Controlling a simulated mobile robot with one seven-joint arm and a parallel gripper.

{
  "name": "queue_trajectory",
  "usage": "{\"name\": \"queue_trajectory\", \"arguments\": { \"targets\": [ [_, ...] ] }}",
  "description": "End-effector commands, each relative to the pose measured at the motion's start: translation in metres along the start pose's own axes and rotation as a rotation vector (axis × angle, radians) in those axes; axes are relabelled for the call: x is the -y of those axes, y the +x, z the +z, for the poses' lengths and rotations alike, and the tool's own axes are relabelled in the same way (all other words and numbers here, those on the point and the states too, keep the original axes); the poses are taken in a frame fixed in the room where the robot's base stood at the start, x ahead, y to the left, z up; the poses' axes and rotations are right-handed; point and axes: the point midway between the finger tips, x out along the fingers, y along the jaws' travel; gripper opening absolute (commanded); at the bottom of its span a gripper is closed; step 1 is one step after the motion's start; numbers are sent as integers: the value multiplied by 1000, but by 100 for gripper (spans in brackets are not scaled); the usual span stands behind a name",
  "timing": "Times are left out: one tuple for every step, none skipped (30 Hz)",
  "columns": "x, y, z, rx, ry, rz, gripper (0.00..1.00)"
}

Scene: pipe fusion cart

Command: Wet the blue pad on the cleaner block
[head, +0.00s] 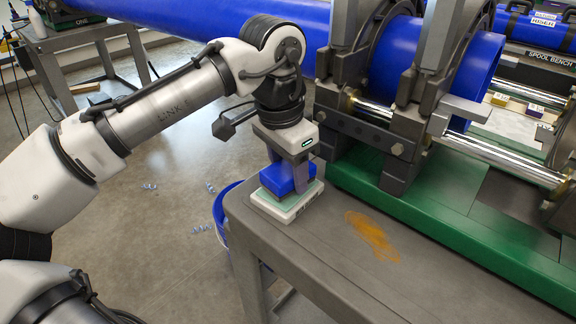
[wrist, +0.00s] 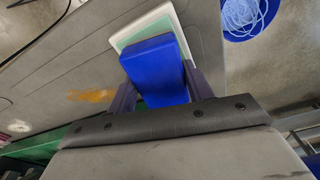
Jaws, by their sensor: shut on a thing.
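My gripper (head: 290,166) points down over the near left corner of the grey cart top (head: 330,262). It is shut on a blue block (head: 284,181), which I take to be the cleaner block. In the wrist view the blue block (wrist: 158,68) sits between the two dark fingers. Below it is a low white tray (head: 287,211) with a pale green top and dark lettering on its front. The tray also shows in the wrist view (wrist: 143,20), its far part uncovered. The block's underside is hidden; it looks on or just above the green surface.
An orange-brown smear (head: 372,236) marks the cart top right of the tray. The green machine bed (head: 400,200) with metal clamps and a large blue pipe (head: 397,60) stands behind. A blue bucket (head: 222,208) is on the floor beyond the cart's left edge.

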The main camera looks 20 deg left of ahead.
Motion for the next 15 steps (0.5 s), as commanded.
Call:
{"name": "queue_trajectory", "arguments": {
  "targets": [
    [0, 1, 0, 0, 0, 0, 33],
    [0, 1, 0, 0, 0, 0, 33],
    [0, 2, 0, 0, 0, 0, 33],
    [0, 2, 0, 0, 0, 0, 33],
    [0, 2, 0, 0, 0, 0, 33],
    [0, 3, 0, 0, 0, 0, 33],
    [0, 3, 0, 0, 0, 0, 33],
    [0, 4, 0, 0, 0, 0, 33],
    [0, 4, 0, 0, 0, 0, 33],
    [0, 5, 0, 0, 0, 0, 33],
    [0, 5, 0, 0, 0, 0, 33],
    [0, 6, 1, 0, 0, 0, 33],
    [0, 6, 1, 0, 0, 0, 33],
    [0, 6, 1, 0, 0, 0, 33],
    [0, 7, 1, 0, 0, 0, 33]
  ]
}}
